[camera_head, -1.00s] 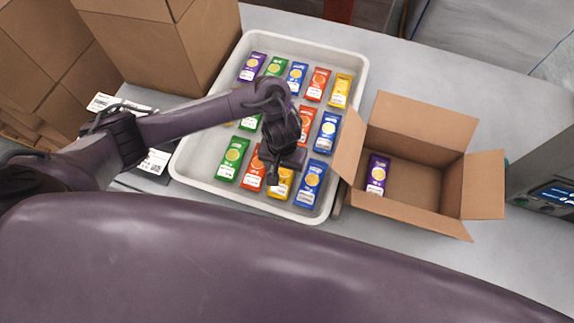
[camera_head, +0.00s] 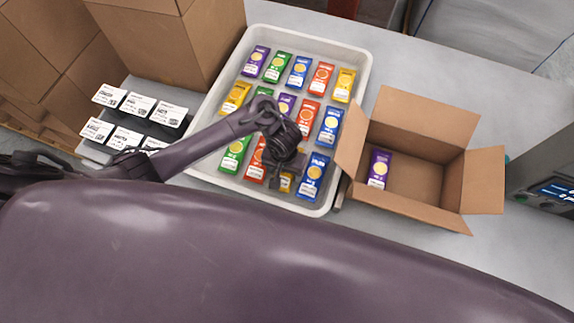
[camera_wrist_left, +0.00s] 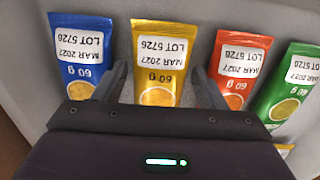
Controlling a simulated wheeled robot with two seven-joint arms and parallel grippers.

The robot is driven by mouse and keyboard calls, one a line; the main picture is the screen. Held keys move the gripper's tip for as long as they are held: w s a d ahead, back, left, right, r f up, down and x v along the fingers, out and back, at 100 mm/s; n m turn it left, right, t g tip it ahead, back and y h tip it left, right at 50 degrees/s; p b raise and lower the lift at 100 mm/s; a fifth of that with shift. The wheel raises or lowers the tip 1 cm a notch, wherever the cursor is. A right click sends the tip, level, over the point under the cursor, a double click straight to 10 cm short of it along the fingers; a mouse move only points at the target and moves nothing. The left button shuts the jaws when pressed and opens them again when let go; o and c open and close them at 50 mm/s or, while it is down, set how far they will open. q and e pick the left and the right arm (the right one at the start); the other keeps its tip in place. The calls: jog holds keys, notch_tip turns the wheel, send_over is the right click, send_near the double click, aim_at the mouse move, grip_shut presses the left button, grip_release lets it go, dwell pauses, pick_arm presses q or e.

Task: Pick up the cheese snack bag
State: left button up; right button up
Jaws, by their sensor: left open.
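Bags in several colours lie in rows in a white tray (camera_head: 207,180). I cannot read a cheese name on any of them. A yellow bag (camera_head: 286,185) in the near row is mostly covered by my left gripper (camera_head: 287,172) in the head view. In the left wrist view, this yellow bag (camera_wrist_left: 160,62) lies between the two open fingers of my left gripper (camera_wrist_left: 158,72), with its lower part hidden by the gripper body. A blue bag (camera_wrist_left: 82,52) lies on one side of it and an orange-red bag (camera_wrist_left: 238,66) on the other. My right gripper is not in view.
An open cardboard box (camera_head: 420,190) right of the tray holds one purple bag (camera_head: 379,168). White label cards (camera_head: 137,105) lie left of the tray, below stacked cartons (camera_head: 165,45). A device with a lit screen (camera_head: 558,190) stands at the far right.

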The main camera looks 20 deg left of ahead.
pick_arm(q)
jog(key=shift+w+f, duration=0.1)
jog(key=shift+f, duration=0.25)
jog(key=c, duration=0.7)
jog(key=shift+c, duration=0.3)
jog(key=shift+r, duration=0.1)
